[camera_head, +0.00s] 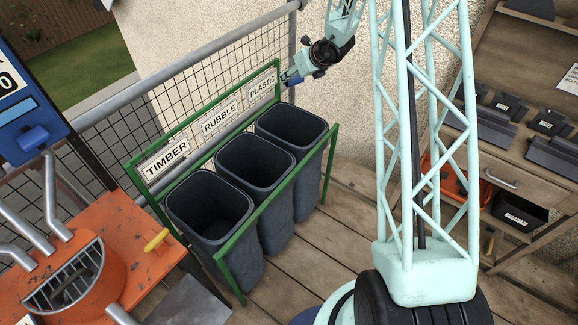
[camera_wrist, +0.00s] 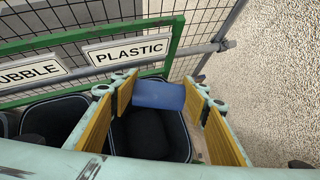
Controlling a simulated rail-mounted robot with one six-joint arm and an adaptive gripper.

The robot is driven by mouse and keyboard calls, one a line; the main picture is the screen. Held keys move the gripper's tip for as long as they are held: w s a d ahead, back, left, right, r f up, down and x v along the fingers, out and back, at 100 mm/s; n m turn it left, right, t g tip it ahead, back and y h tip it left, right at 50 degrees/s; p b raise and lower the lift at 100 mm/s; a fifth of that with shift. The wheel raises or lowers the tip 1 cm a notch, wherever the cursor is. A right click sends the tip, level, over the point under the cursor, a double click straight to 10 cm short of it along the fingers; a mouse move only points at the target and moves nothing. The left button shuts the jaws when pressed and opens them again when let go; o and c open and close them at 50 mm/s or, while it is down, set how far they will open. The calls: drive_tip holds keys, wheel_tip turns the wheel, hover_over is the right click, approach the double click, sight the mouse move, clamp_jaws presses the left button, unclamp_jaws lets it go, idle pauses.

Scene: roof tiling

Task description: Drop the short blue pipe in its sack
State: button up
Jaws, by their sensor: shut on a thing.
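The short blue pipe (camera_wrist: 158,94) is held between the yellow pads of my gripper (camera_wrist: 160,84) in the wrist view. My gripper (camera_head: 290,77) is shut on it and hangs above the back edge of the dark sack under the PLASTIC label (camera_head: 262,90). In the head view the PLASTIC sack (camera_head: 292,128) is open at the top and looks empty. In the wrist view this sack's dark opening (camera_wrist: 145,135) lies below the pipe and between the fingers. The pipe is apart from the sack floor.
The RUBBLE sack (camera_head: 254,165) and TIMBER sack (camera_head: 209,205) stand beside it in a green frame (camera_head: 285,200). A mesh fence (camera_head: 215,80) runs behind. An orange machine (camera_head: 110,230) is at left. Wooden shelves (camera_head: 540,170) with dark tiles stand at right.

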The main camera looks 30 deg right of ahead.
drive_tip(key=shift+f+b, duration=0.35)
drive_tip(key=shift+f, duration=1.1)
drive_tip(key=o, duration=0.8)
drive_tip(key=shift+o, duration=0.2)
drive_tip(key=a+v, duration=0.1)
drive_tip(key=v, duration=1.1)
drive_tip(key=shift+d, duration=0.45)
drive_tip(key=shift+r, duration=0.1)
